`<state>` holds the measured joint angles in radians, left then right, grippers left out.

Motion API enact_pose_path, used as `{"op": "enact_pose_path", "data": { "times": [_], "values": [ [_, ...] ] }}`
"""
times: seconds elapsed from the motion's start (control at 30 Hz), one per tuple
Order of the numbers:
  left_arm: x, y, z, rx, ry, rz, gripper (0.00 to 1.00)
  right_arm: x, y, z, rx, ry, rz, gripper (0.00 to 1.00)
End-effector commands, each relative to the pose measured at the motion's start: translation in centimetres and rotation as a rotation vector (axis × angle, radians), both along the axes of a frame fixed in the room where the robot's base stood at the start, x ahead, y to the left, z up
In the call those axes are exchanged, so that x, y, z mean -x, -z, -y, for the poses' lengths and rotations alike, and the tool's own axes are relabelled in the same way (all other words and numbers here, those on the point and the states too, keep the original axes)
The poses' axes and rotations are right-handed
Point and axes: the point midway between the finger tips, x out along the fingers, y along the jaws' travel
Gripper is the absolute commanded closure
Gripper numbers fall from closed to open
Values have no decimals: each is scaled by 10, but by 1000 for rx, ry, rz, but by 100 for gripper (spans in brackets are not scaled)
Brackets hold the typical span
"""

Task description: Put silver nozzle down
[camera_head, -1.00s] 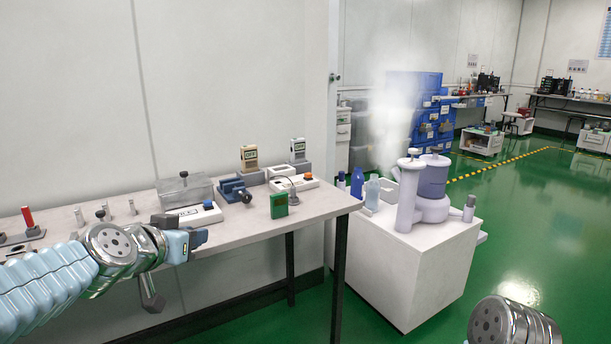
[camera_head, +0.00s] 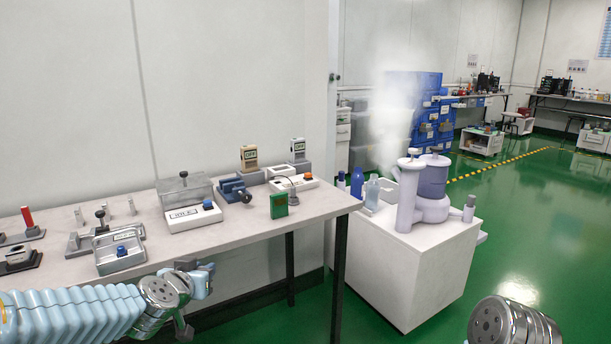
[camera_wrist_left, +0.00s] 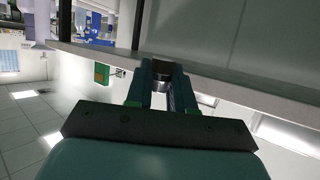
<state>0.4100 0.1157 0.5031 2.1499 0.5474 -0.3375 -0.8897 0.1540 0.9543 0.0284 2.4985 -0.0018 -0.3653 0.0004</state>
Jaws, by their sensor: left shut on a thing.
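My left gripper (camera_head: 198,268) is low in front of the table's front edge, apart from the tabletop. In the left wrist view its fingers (camera_wrist_left: 165,80) are closed on a small dark and silvery piece (camera_wrist_left: 163,66), which looks like the silver nozzle. Most of that piece is hidden by the fingers, and in the head view I cannot make it out clearly. The table (camera_head: 245,217) lies just beyond the gripper. My right gripper is not in view; only part of that arm shows at the lower right.
A grey tray with a blue button (camera_head: 121,252), a clear-lidded box (camera_head: 190,212), a blue vise (camera_head: 234,190) and a green tester (camera_head: 279,205) stand on the table. Small metal pegs (camera_head: 108,212) stand at the left. A white cabinet (camera_head: 405,262) with a steaming humidifier (camera_head: 410,195) is to the right.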

Motion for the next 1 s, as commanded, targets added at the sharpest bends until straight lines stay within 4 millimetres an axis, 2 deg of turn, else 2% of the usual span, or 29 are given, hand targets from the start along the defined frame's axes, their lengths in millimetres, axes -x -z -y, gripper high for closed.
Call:
{"op": "enact_pose_path", "data": {
  "times": [0.03, 0.2, 0.37, 0.47, 0.6, 0.7, 0.8, 1.0],
  "values": [
    [-3, 20, 4, 2, -9, -7, 100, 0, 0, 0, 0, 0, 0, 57],
    [-9, 73, 15, 2, -48, -7, 100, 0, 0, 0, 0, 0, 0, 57],
    [-7, 105, 22, 0, -68, -4, 100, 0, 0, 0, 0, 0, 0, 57],
    [0, 132, 20, -11, -79, -11, 100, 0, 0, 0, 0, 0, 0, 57],
    [21, 184, 18, -24, -82, -19, 100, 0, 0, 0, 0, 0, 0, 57],
    [39, 212, 20, -16, -78, -14, 100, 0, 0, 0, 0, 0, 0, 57],
    [51, 226, 23, -4, -73, -6, 100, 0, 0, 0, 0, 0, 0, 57],
    [55, 228, 25, 1, -63, 4, 100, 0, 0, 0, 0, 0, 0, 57]
  ]
}}
